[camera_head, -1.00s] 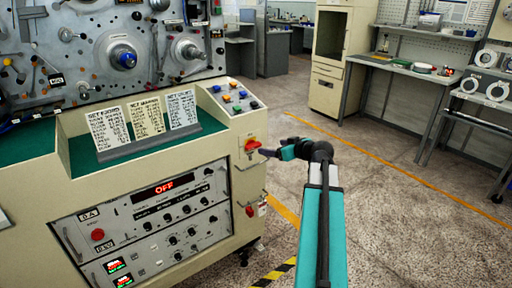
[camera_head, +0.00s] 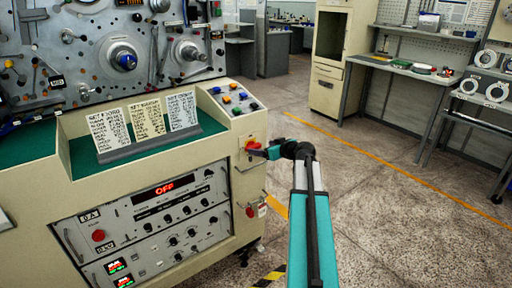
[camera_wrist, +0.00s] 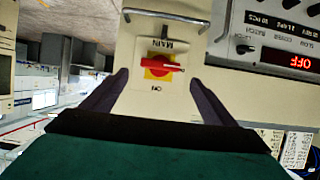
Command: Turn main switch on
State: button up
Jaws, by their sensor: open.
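The main switch is a red rotary handle on a yellow plate, on the side face of the beige winding machine. In the wrist view the main switch (camera_wrist: 160,66) sits between my two fingers, with its handle lying crosswise and the labels MAIN and ON beside it. In the head view the main switch (camera_head: 252,145) is at the machine's right corner. My gripper (camera_head: 262,150) is right in front of it. In the wrist view my gripper (camera_wrist: 158,82) is open, one finger on each side of the switch. Whether the fingers touch the panel cannot be told.
A red display (camera_head: 162,188) on the machine front reads OFF. A metal handle bar (camera_wrist: 165,17) crosses the panel near the switch. A sloped button panel (camera_head: 234,98) is above it. The floor to the right is clear up to the workbench (camera_head: 405,68).

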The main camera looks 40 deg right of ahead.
aim_at(254, 146)
jog(key=shift+p+x, duration=0.3)
jog(key=shift+x, duration=2.75)
jog(key=c, duration=1.1)
jog(key=shift+o, duration=0.3)
